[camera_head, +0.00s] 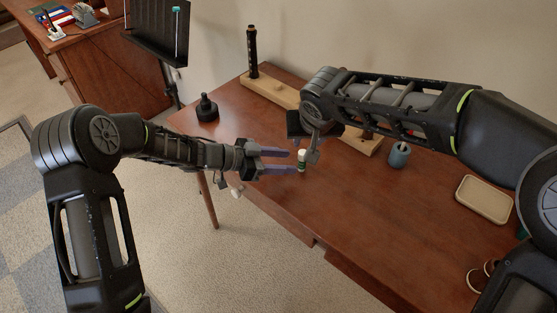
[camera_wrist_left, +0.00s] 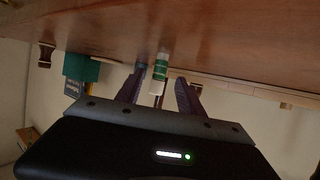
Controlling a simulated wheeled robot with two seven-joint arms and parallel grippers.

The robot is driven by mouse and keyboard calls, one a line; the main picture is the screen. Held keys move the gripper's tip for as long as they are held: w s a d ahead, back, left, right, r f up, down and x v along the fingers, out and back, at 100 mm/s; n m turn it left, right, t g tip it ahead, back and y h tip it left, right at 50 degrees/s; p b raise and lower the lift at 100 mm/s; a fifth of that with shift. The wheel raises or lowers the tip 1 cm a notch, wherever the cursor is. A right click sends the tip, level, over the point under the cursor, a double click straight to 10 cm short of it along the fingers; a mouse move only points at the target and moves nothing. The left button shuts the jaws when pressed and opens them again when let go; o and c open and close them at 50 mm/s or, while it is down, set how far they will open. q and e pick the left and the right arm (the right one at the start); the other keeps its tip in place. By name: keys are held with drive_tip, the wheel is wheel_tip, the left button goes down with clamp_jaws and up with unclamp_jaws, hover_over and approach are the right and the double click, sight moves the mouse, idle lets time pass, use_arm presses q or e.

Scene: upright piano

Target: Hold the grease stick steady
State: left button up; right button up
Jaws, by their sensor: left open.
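The grease stick (camera_head: 302,166) is a small green tube with a white top, standing upright on the brown table. In the left wrist view the grease stick (camera_wrist_left: 161,64) appears inverted, between my two purple left fingers, with gaps at its sides. My left gripper (camera_head: 291,161) is open, reaching in low from the left with its fingertips at the stick. It also shows in the left wrist view (camera_wrist_left: 160,88). My right gripper (camera_head: 313,152) points down just beside the stick's white top. Its fingers are small and partly hidden, so I cannot tell its opening or any contact.
A wooden base (camera_head: 270,92) with an upright black rod (camera_head: 252,52) lies at the table's back, partly behind my right arm. A black bottle (camera_head: 207,108) stands at the left. A grey-blue cup (camera_head: 399,155) and a beige tray (camera_head: 485,199) are at the right. The front middle is clear.

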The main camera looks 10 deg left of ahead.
sight(302, 162)
use_arm(q)
drive_tip(key=x, duration=0.6)
drive_tip(key=shift+d+f, duration=0.15)
drive_tip(key=shift+c, duration=0.5)
clamp_jaws()
